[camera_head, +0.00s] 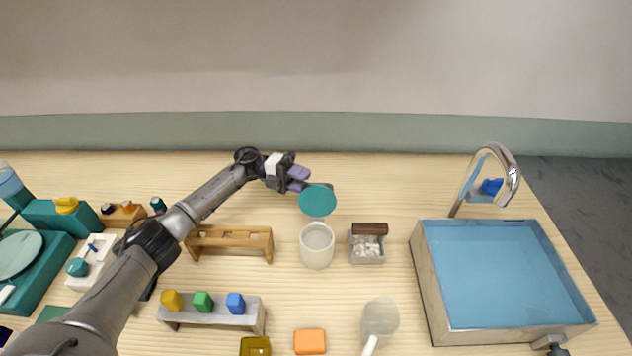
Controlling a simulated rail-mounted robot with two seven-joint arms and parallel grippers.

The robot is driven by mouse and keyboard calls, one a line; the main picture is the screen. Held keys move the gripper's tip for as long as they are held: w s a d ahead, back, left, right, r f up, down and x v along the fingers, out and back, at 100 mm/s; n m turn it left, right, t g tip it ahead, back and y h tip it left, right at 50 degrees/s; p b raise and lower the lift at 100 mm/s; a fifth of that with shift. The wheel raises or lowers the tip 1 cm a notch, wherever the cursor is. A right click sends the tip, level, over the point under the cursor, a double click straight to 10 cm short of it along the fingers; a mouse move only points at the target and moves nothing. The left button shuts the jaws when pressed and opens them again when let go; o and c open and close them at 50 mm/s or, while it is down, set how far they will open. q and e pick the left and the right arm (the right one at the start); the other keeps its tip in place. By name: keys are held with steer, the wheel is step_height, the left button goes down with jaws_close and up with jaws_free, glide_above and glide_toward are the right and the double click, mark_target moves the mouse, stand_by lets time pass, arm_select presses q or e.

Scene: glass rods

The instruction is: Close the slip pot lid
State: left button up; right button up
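The slip pot (317,254) is a pale cup standing on the table at the centre. Its round teal lid (318,201) stands raised open at the pot's far side. My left gripper (303,180) is just behind and to the left of the lid, its two purple-grey fingers apart with a gap between them. The fingertips are close to the lid's upper left edge; I cannot tell whether they touch it. Nothing shows between the fingers. My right gripper is not in view.
A small box with white pieces and a brown bar (367,246) stands right of the pot. A wooden rack (230,240) is at its left. A blue basin (505,270) with a tap fills the right. An orange block (310,341) and a scoop (379,320) lie in front.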

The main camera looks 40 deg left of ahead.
mark_target(318, 196)
arm_select(q)
steer(key=shift+x, duration=2.05)
jaws_close()
